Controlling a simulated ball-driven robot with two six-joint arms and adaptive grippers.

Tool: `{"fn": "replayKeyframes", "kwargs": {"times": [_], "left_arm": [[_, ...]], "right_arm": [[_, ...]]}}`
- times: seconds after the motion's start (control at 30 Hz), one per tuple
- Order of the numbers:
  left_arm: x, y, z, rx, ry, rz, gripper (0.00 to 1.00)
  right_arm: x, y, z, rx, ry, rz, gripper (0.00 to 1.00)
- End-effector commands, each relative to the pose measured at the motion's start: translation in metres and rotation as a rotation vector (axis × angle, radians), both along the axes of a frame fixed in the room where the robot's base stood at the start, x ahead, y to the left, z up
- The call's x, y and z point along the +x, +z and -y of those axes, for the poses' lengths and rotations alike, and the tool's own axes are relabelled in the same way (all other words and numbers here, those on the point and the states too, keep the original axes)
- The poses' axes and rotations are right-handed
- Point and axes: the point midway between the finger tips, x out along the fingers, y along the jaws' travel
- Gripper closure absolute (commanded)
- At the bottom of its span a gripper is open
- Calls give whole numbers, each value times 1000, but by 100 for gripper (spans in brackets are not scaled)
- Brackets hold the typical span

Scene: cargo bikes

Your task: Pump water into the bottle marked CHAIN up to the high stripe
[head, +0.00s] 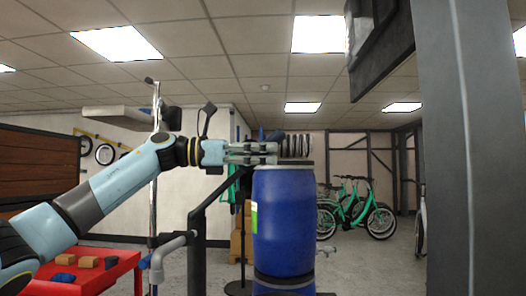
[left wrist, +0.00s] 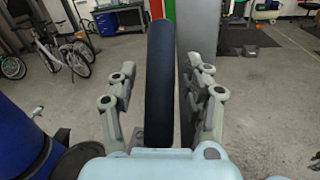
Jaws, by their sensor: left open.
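My left gripper (head: 270,153) reaches in from the left at the top of a tall blue barrel (head: 283,225). In the left wrist view its two fingers (left wrist: 165,78) are spread, with a dark blue rounded bar (left wrist: 160,70) between them. A gap shows on both sides of the bar, so it is not gripped. A black ribbed part (head: 297,146) is just beyond the fingertips in the head view. The barrel also shows at the left of the wrist view (left wrist: 22,145). I cannot make out a bottle marked CHAIN or any stripe. My right gripper is not in view.
A red table (head: 95,272) with small brown blocks (head: 88,262) is at the lower left. A thick grey post (head: 470,150) stands at the right. Green bikes (head: 355,210) stand at the back, with open floor before them.

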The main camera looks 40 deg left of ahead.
Motion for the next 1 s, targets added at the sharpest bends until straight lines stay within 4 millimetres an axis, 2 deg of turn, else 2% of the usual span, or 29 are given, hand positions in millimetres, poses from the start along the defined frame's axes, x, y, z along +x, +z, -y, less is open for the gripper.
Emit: {"fn": "replayKeyframes", "kwargs": {"times": [0.07, 0.43, 0.8, 1.0], "left_arm": [[0, 0, 0, 0, 0, 0, 51], [0, 0, -1, 0, 1, 0, 99], [0, 0, -1, 1, 2, 0, 100], [3, -4, 4, 34, 2, -20, 100]], "right_arm": [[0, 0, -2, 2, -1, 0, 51], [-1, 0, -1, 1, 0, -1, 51], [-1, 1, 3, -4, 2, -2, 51], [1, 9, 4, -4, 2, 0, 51]]}}
